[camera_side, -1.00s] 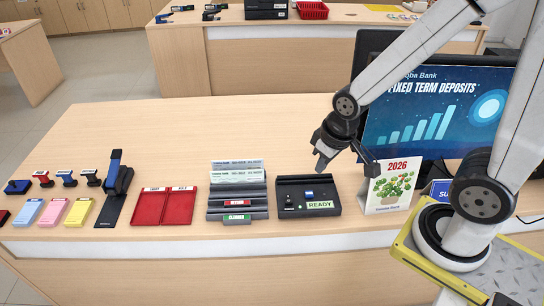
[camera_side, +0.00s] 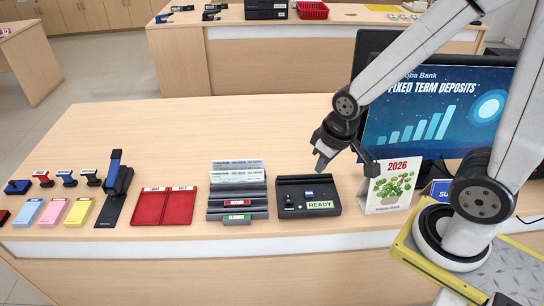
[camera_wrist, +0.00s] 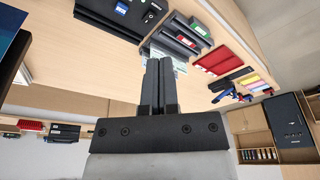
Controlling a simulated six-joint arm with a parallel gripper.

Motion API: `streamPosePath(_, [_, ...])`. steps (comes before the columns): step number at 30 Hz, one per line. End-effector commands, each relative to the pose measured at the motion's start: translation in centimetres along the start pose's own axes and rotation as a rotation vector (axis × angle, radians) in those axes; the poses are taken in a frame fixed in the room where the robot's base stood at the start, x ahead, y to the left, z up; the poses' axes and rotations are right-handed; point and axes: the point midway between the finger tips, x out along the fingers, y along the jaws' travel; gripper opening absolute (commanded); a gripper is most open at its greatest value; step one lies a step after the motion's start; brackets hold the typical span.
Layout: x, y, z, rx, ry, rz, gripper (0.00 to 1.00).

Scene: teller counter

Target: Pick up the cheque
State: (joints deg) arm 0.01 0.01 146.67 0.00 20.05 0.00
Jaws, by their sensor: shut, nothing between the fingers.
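Two pale printed slips that look like cheques (camera_side: 237,177) stand one behind the other in the back slots of a dark slotted rack (camera_side: 238,203). The rack has a red label and a green label on its front. In the wrist view the rack (camera_wrist: 186,32) is upper middle, and a pale slip (camera_wrist: 157,50) shows partly behind my fingertips. My gripper (camera_side: 321,162) hangs above the counter, to the right of the rack and above the back of a black device. It is shut and empty; its fingers (camera_wrist: 158,64) are together in the wrist view.
The black device (camera_side: 290,205) with a READY label sits right of the rack. A 2026 calendar (camera_side: 389,187) and a monitor (camera_side: 437,115) stand further right. A red tray (camera_side: 163,207), a stapler-like tool (camera_side: 116,180) and stamps lie left. The counter behind the rack is clear.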

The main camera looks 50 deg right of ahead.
Motion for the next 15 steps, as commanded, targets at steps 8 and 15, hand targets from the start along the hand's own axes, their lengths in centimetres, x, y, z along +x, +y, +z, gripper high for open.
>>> streamPosePath(8, [0.0, 0.0, 0.0, 0.0, 0.0, 0.0, 0.0])
streamPosePath(15, [0.0, 0.0, 0.0, 0.0, 0.0, 0.0, 0.44])
